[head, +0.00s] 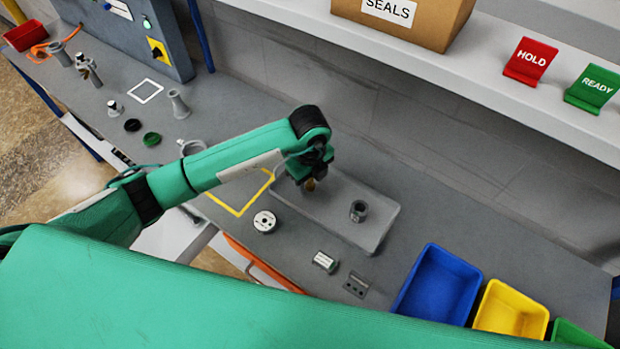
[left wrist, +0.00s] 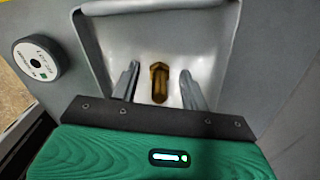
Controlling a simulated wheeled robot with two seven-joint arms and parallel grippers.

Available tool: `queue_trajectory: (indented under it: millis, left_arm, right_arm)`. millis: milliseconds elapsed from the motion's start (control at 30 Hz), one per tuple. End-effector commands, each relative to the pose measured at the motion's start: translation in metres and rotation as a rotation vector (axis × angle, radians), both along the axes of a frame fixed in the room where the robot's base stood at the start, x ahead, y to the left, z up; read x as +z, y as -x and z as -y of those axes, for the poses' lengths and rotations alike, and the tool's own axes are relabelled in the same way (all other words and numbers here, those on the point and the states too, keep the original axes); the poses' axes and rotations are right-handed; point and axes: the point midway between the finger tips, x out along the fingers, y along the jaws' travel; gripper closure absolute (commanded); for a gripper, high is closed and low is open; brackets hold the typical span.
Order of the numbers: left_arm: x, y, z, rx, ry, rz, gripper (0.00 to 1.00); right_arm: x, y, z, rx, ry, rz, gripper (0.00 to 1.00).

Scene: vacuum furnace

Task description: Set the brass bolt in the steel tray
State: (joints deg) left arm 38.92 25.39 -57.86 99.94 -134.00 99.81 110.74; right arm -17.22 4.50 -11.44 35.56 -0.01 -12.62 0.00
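The brass bolt (head: 309,184) is at the left part of the steel tray (head: 336,203), just under my left gripper (head: 301,182). In the left wrist view the bolt (left wrist: 159,84) shows its hex head and shank inside the tray (left wrist: 205,45). It lies between the two fingertips of my left gripper (left wrist: 159,86), with a gap on each side. The fingers are apart and hold nothing. Whether the bolt fully rests on the tray floor is hard to tell. My right gripper is not in view.
A white-topped round spool (head: 265,221), a small cylinder (head: 325,262) and a metal plate (head: 356,285) lie in front. Blue (head: 437,286) and yellow (head: 510,310) bins stand at right. A shelf (head: 480,60) runs behind.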

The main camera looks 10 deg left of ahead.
Motion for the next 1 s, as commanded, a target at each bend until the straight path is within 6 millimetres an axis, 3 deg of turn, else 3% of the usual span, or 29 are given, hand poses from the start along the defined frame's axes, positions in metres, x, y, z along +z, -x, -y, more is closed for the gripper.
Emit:
queue_trajectory:
  millis: [167,367,800,1000]
  left_arm:
    - [0.003,0.0,0.0,0.0,0.0,0.0,0.55]
    - [0.019,0.0,0.0,0.0,0.001,0.001,0.55]
    - [0.095,0.0,0.0,0.0,0.001,0.002,0.55]
    - [0.12,0.0,0.0,0.0,-0.001,0.001,0.55]
  right_arm:
    - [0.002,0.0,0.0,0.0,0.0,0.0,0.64]
    - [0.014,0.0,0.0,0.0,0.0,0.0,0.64]
    - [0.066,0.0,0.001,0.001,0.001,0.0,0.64]
    - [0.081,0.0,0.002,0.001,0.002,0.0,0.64]
